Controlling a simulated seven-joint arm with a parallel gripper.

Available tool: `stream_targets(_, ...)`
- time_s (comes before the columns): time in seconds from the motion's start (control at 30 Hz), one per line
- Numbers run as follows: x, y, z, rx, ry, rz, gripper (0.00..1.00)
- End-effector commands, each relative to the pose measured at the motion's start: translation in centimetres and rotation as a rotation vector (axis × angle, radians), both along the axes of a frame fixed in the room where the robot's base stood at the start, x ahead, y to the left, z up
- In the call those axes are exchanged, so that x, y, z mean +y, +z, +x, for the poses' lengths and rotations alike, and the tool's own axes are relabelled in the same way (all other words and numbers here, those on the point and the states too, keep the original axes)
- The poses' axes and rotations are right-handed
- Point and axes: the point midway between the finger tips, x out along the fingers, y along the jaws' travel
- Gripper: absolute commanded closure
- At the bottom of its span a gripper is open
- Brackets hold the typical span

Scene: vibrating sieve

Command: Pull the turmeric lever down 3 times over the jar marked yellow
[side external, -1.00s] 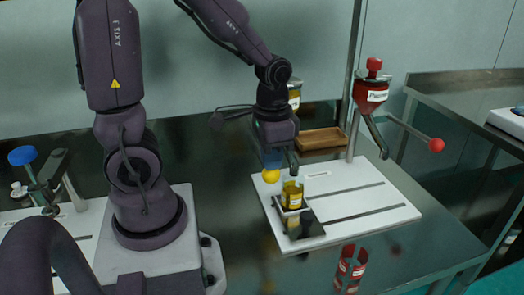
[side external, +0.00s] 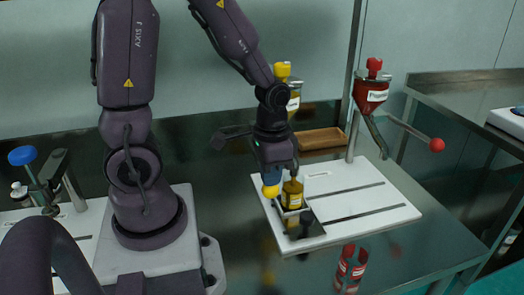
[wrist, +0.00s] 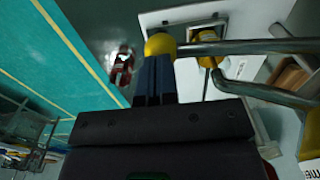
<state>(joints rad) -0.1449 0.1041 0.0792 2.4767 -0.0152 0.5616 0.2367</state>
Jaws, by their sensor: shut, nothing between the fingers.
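The turmeric dispenser (side external: 293,97), with a yellow top, stands behind my arm and is partly hidden by it. Its lever ends in a yellow ball knob (side external: 271,191), low at the left edge of the white stand. My gripper (side external: 268,174) is shut and empty, its fingertips right at the knob. The wrist view shows the knob (wrist: 160,45) at the fingertips, with the metal lever rod running right from it. The yellow-marked jar (side external: 292,193) sits upright in a holder on the stand, just right of my gripper. The jar (wrist: 207,35) is partly hidden behind the rod in the wrist view.
A red paprika dispenser (side external: 370,92) with a red-knobbed lever (side external: 437,145) stands at the right. A red-marked jar (side external: 350,268) is on the dark table in front. A wooden tray (side external: 320,139) lies behind the white stand (side external: 375,212). A metal post rises at the stand's back.

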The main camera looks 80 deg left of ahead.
Motion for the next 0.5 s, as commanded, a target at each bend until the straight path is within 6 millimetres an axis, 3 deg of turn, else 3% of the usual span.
stream_targets(0.5,-0.03,-0.58,0.03,0.0,-0.001,-0.001,1.0)
